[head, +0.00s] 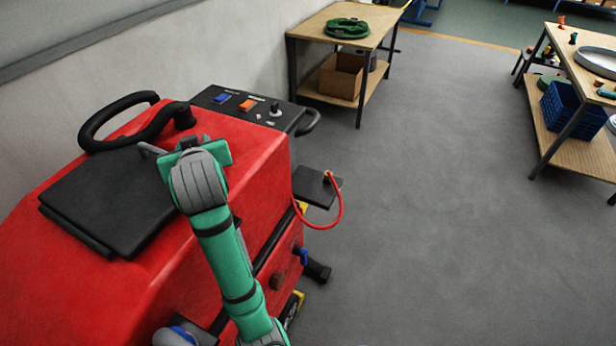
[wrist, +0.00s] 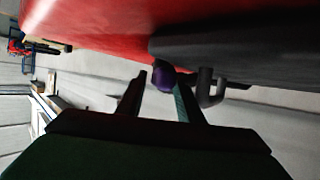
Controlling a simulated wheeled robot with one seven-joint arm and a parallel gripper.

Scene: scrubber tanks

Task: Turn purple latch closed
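The purple latch (wrist: 163,78) shows in the wrist view as a small rounded purple piece at the edge of a black part (wrist: 235,45) on the red machine body. My gripper (wrist: 158,84) is open, with a clear gap between its two fingers. The latch lies at the fingertips, nearer the right finger; I cannot tell whether they touch. In the head view my gripper end (head: 168,148) is over the red scrubber (head: 150,275), beside the black lid (head: 105,205). My wrist hides much of the gripper there, and the latch is not visible in that view.
A grey hook-shaped piece (wrist: 210,90) is close to the right finger. A black hose (head: 125,105) and a control panel (head: 240,102) are behind my gripper in the head view. A wooden table (head: 310,25) stands at the back. The grey floor (head: 440,200) at right is clear.

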